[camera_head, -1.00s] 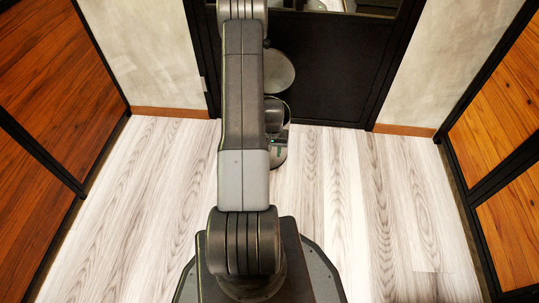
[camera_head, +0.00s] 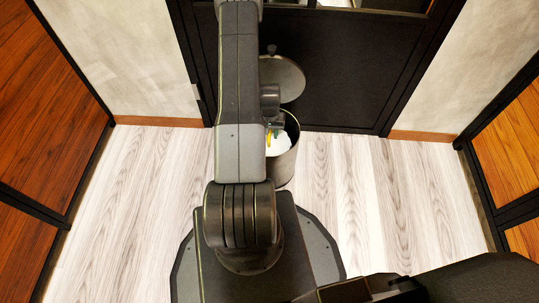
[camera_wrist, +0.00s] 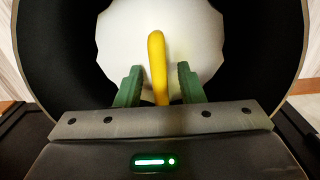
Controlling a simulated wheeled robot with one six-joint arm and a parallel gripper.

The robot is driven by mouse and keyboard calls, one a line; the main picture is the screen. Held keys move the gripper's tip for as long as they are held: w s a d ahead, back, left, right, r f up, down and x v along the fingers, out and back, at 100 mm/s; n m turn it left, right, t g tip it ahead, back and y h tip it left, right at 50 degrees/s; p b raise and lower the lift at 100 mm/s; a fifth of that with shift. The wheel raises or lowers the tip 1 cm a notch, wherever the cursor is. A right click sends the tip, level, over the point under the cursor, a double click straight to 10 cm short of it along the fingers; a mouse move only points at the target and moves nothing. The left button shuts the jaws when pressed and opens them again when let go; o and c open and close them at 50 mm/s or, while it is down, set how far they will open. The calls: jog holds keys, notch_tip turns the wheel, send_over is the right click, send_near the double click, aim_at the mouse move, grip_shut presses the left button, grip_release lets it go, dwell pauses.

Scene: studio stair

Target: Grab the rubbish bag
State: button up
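The rubbish bag (camera_wrist: 118,45) is a white rounded bundle inside a dark round bin in the wrist view. Its yellow handle (camera_wrist: 157,60) stands up in the middle. My gripper (camera_wrist: 160,84) is open, with one green finger on each side of the handle and a visible gap on both sides. In the head view, the white bag (camera_head: 281,143) shows inside the bin beside my arm, and part of the yellow handle shows too. My arm hides the bin's left side and most of the gripper there.
The dark bin (camera_head: 284,166) stands on the pale wood floor, with its round grey lid (camera_head: 283,76) raised behind it. A black panel (camera_head: 345,75) rises behind the bin. Wood-panelled walls flank both sides. The floor (camera_head: 390,200) to the right is bare.

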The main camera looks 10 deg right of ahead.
jog(key=shift+r, duration=0.1)
grip_shut()
dwell(1.2)
